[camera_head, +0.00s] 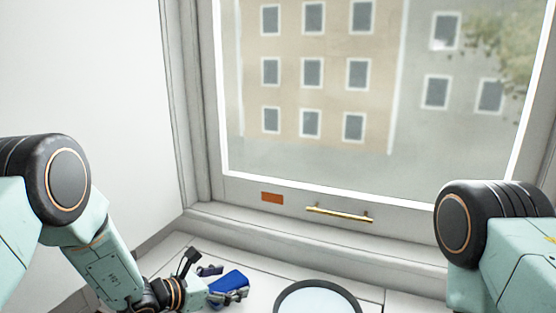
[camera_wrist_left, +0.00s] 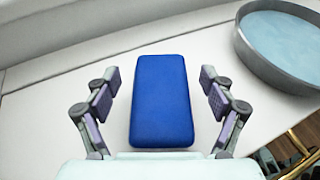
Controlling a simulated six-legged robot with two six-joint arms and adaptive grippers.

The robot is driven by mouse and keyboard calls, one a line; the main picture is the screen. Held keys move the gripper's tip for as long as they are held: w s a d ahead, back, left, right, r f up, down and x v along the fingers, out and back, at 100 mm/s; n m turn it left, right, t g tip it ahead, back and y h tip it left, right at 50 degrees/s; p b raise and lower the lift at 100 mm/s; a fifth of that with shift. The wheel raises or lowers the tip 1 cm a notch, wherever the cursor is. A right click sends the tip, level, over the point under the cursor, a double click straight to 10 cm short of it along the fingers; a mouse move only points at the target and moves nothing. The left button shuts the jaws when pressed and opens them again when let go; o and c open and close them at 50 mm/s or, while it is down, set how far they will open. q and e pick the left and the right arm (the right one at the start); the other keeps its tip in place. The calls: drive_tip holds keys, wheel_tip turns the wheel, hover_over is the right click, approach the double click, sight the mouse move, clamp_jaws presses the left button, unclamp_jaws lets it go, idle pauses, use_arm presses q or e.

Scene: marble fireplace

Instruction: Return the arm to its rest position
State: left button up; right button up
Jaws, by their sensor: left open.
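My left arm comes in from the left in the head view, bent down toward the white sill. My left gripper (camera_head: 222,277) is low over the sill, and its fingers are spread. In the left wrist view my left gripper (camera_wrist_left: 160,100) is open, with one finger on each side of a blue block (camera_wrist_left: 161,98). Gaps show between the block and both fingers. The blue block (camera_head: 229,284) also shows in the head view, partly covered by a finger. My right arm shows at the right edge; its gripper is out of view.
A round grey-rimmed basin with a pale blue inside (camera_head: 276,308) lies right of the gripper; it also shows in the left wrist view (camera_wrist_left: 246,58). A window with a brass handle (camera_head: 340,214) and a reddish-brown patch (camera_head: 272,198) stands behind. A white wall is on the left.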

use_arm(q)
drive_tip(key=p+v, duration=0.2)
drive_tip(key=v, duration=0.9)
drive_tip(key=shift+w+r, duration=0.1)
drive_tip(key=shift+r, duration=0.05)
drive_tip(key=shift+w+d, duration=0.2)
drive_tip(key=b+x, duration=0.2)
drive_tip(key=x, duration=0.9)
drive_tip(key=shift+w+d+f+b, duration=0.2)
drive_tip(key=shift+w+f+b, duration=0.05)
drive_tip(key=shift+b, duration=0.05)
wheel_tip(320, 180, up, 10)
drive_tip(key=p, duration=0.2)
drive_tip(key=s+a+r+m+g+y+p, duration=0.1)
drive_tip(key=s+a+m+g+p, duration=0.1)
drive_tip(key=s+a+m, duration=0.2)
drive_tip(key=s+a+r+m+g+y+p, duration=0.1)
drive_tip(key=s+a+m, duration=0.3)
drive_tip(key=s+m, duration=0.6)
drive_tip(key=m+y+p, duration=0.1)
drive_tip(key=m, duration=0.2)
drive_tip(key=shift+r+g+y, duration=0.3)
drive_tip(key=shift+r+g, duration=0.1)
drive_tip(key=shift+s+a+f, duration=0.1)
drive_tip(key=shift+s, duration=0.1)
